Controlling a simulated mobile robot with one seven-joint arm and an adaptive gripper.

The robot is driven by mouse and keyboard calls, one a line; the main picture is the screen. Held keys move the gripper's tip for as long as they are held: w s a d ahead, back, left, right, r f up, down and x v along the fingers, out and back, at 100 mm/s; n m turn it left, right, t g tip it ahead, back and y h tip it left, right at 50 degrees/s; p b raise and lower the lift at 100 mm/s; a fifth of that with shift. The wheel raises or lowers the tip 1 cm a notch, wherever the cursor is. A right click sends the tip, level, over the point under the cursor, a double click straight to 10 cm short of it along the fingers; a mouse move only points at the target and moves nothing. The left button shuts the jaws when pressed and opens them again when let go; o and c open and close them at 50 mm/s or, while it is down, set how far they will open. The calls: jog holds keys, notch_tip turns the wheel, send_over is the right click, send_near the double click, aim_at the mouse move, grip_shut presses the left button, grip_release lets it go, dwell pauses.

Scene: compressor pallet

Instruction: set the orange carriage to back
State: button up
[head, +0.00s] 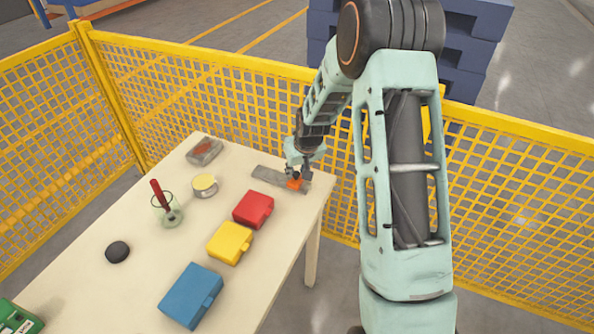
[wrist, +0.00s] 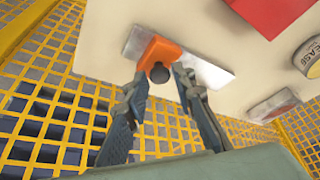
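The orange carriage (head: 295,184) sits on a flat grey metal rail (head: 268,176) near the far right edge of the table, toward the rail's right end in the head view. In the wrist view the orange carriage (wrist: 160,50) has a dark round knob (wrist: 159,74) facing my gripper, and the rail (wrist: 210,73) extends to both sides of it. My gripper (wrist: 160,76) is open, with one finger on each side of the knob and visible gaps between. In the head view my gripper (head: 299,174) is right above the carriage and partly hides it.
On the table (head: 140,270) stand a red case (head: 253,209), yellow case (head: 229,242), blue case (head: 190,295), black round object (head: 117,251), jar with a red handle (head: 160,195), yellow-lidded tin (head: 204,185) and grey box (head: 204,151). A yellow fence (head: 230,100) runs close behind.

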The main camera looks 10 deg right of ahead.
grip_shut()
jog(key=shift+a, duration=0.1)
jog(key=w+a+b, duration=0.1)
jog(key=w+a, duration=0.1)
jog(key=a, duration=0.1)
jog(key=w+a+b, duration=0.1)
jog(key=w+a, duration=0.2)
jog(key=w+a+b, duration=0.1)
jog(key=w+a, duration=0.1)
jog(key=a, duration=0.2)
jog(key=shift+w+f+b, duration=0.1)
jog(key=shift+w+b, duration=0.15)
jog(key=shift+b, duration=0.15)
jog(key=shift+w+a+r, duration=0.2)
jog(key=shift+a, duration=0.15)
jog(key=shift+o, duration=2.1)
grip_release()
jog(key=shift+w+a, duration=0.1)
jog(key=shift+o, duration=0.3)
